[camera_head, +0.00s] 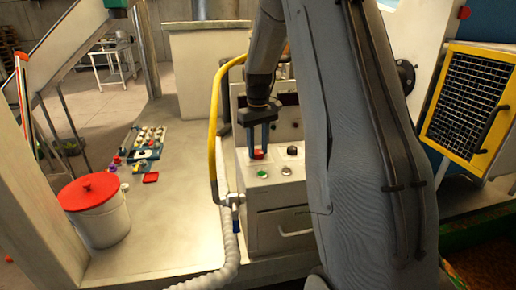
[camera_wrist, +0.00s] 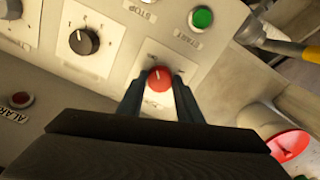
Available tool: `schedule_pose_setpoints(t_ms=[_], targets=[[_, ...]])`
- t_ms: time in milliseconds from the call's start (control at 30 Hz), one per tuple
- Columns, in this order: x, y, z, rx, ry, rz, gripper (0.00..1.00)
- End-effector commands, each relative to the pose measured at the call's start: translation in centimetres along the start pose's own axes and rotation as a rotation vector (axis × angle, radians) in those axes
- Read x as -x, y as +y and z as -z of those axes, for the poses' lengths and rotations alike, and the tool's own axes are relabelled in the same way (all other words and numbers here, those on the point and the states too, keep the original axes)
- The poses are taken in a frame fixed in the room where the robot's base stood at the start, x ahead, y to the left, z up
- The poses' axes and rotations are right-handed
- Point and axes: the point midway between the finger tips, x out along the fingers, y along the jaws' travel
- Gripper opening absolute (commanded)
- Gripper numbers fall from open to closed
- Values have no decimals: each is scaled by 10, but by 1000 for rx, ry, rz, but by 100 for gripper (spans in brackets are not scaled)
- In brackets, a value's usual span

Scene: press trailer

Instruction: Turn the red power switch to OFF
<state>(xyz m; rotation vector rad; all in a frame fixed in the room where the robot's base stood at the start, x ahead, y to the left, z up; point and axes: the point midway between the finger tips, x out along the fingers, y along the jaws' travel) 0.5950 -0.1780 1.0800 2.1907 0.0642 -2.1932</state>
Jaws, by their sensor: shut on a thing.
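The red power switch (camera_wrist: 158,80) is a round red knob with a white pointer line, on a pale label plate of the control panel. My gripper (camera_wrist: 160,92) has its two dark fingers on either side of the knob and is shut on it. In the head view my gripper (camera_head: 258,152) points down at the panel (camera_head: 270,173), and the red switch (camera_head: 258,154) shows between the fingertips. The label around the knob is partly hidden and too small to read, so I cannot tell which position the pointer marks.
A green START button (camera_wrist: 202,18) and a black selector knob (camera_wrist: 84,41) are close to the switch. A red ALARM lamp (camera_wrist: 21,99) is farther left. A yellow hose (camera_head: 213,120) runs beside the panel. A white bucket with a red lid (camera_head: 88,191) stands at left.

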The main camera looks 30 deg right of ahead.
Motion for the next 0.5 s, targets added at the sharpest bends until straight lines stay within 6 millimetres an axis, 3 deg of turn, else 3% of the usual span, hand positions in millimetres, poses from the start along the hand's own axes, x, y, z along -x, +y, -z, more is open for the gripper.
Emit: schedule_pose_setpoints(t_ms=[500], targets=[[2,0,2,71,5,-2,10]])
